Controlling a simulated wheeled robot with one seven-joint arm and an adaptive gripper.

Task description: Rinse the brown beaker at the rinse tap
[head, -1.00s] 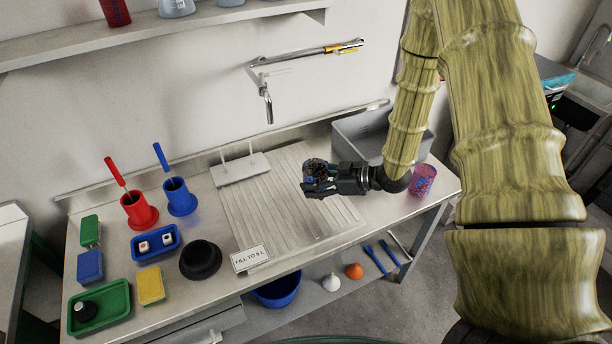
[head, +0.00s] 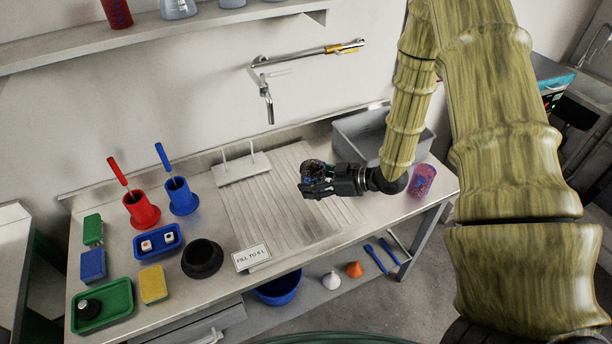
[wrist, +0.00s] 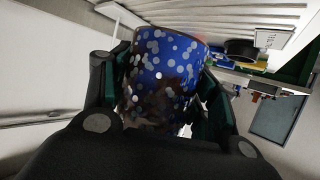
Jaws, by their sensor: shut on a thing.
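My gripper (head: 318,187) is shut on a beaker (head: 312,168) and holds it over the right part of the ribbed draining board. In the wrist view the beaker (wrist: 165,60) is blue with pale spots and dark brown patches, between the two fingers. Its contents cannot be made out. The rinse tap (head: 267,100) is a chrome wall spout with a yellow-marked lever, further back and left of the held beaker, and apart from it. A pink-and-blue speckled cup (head: 422,181) stands on the bench right of my gripper.
A grey sink basin (head: 370,133) is behind my gripper. The draining board (head: 270,205) is mostly clear. A white stand with two pegs (head: 240,170), red (head: 141,209) and blue (head: 180,196) holders, a black bowl (head: 202,258) and a sign (head: 251,258) are to the left.

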